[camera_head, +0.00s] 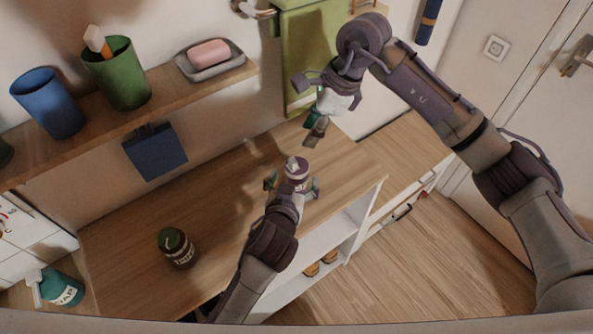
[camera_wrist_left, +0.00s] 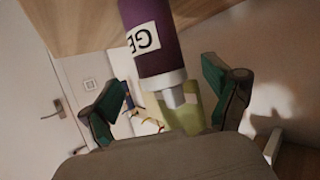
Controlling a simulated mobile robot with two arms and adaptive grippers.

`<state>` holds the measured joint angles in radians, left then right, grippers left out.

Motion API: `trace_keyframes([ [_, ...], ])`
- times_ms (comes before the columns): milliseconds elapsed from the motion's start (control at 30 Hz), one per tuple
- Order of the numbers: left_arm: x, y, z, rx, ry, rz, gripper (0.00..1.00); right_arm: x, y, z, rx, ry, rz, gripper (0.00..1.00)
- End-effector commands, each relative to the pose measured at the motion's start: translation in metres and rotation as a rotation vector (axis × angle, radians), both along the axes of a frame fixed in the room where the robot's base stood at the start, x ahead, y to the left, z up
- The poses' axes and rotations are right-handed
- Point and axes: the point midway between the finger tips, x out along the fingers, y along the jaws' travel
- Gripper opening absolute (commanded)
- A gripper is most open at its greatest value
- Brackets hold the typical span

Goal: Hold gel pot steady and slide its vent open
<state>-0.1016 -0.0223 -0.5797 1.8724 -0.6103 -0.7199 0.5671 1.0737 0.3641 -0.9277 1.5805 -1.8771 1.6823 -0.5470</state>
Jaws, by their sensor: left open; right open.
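The gel pot (camera_head: 297,169) is a small purple pot with a pale top piece, standing on the wooden counter (camera_head: 225,200). In the left wrist view the pot (camera_wrist_left: 152,40) appears upside down, with a white "GE" label and a pale grey end with a small block on it, likely the vent. My left gripper (camera_head: 293,184) is open, with its green fingers on either side of the pot and gaps between; its fingers also show in the left wrist view (camera_wrist_left: 165,105). My right gripper (camera_head: 315,127) is open above and behind the pot, apart from it.
A green-lidded jar (camera_head: 175,247) and a teal soap bottle (camera_head: 64,288) stand left. A wall shelf (camera_head: 160,102) holds a blue cup (camera_head: 48,103), green cup (camera_head: 117,75) and soap dish (camera_head: 211,62). A green towel (camera_head: 305,45) hangs behind. Counter between jar and pot is clear.

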Motion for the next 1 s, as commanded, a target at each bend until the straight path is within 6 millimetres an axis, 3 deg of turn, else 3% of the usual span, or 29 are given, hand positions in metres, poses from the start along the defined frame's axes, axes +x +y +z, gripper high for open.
trace_keyframes([
  [100,0.019,-0.003,-0.007,0.001,-0.002,-0.001,0.89,0.0,0.0,0.0,0.0,0.0,0.0,0.42],
  [300,0.036,-0.007,-0.015,0.001,0.0,0.0,0.89,0.0,0.0,0.0,0.0,0.0,0.0,0.42],
  [667,0.04,-0.008,-0.017,0.0,0.0,0.0,0.89,0.0,0.0,0.0,0.0,0.0,0.0,0.42],
  [1000,0.04,-0.008,-0.017,0.0,0.0,0.0,0.34,0.0,0.0,0.0,0.0,0.0,0.0,0.42],
])
